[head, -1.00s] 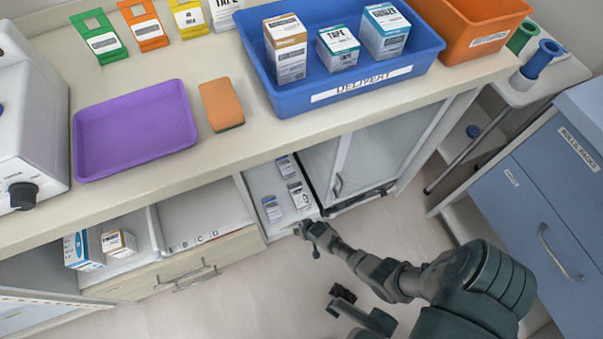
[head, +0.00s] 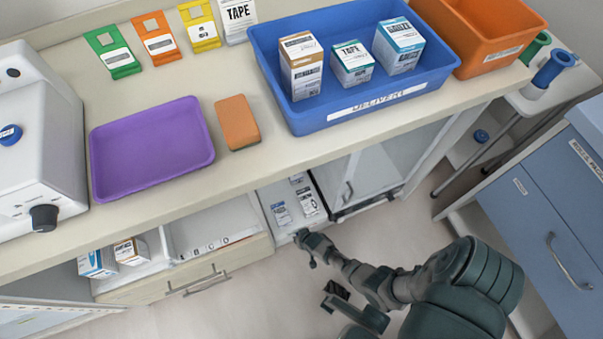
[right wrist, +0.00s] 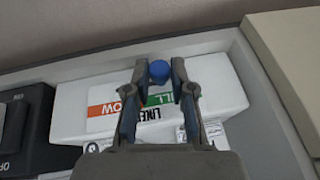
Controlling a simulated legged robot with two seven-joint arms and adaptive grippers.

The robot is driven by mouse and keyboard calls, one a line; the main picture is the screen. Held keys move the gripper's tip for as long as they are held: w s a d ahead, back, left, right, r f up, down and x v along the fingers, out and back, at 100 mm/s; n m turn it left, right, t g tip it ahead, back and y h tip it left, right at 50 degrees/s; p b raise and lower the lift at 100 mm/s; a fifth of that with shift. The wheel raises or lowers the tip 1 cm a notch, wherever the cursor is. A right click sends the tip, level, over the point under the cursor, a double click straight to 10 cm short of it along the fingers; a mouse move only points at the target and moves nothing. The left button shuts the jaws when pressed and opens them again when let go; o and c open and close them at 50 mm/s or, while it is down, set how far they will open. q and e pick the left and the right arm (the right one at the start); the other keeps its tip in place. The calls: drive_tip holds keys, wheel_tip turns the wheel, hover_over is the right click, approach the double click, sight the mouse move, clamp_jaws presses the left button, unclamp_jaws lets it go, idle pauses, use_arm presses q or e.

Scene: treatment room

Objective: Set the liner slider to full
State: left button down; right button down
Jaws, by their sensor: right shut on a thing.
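The liner slider is a white housing (right wrist: 218,82) in the right wrist view, with a red-and-green label (right wrist: 104,110) reading LINER, LOW on the red part and a partly covered word ending in "LL" on the green. Its blue knob (right wrist: 159,71) stands over the green side, near the red-green border. My right gripper (right wrist: 159,74) is shut on the knob, one fingertip at each side. The fingers hide part of the label. In the head view, my right gripper (head: 308,245) is low at the front of the counter, and the slider cannot be made out. My left gripper is not in view.
A black switch block (right wrist: 22,125) marked OFF stands left of the slider. A blue delivery bin (head: 440,82) and a purple tray (head: 205,160) sit on the counter.

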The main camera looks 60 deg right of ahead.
drive_tip(key=shift+a, duration=0.35)
drive_tip(key=c, duration=1)
unclamp_jaws()
drive_tip(key=d+v, duration=0.1)
drive_tip(key=v, duration=1)
drive_tip(key=shift+s+a+r, duration=0.15)
drive_tip(key=shift+a+r, duration=0.25)
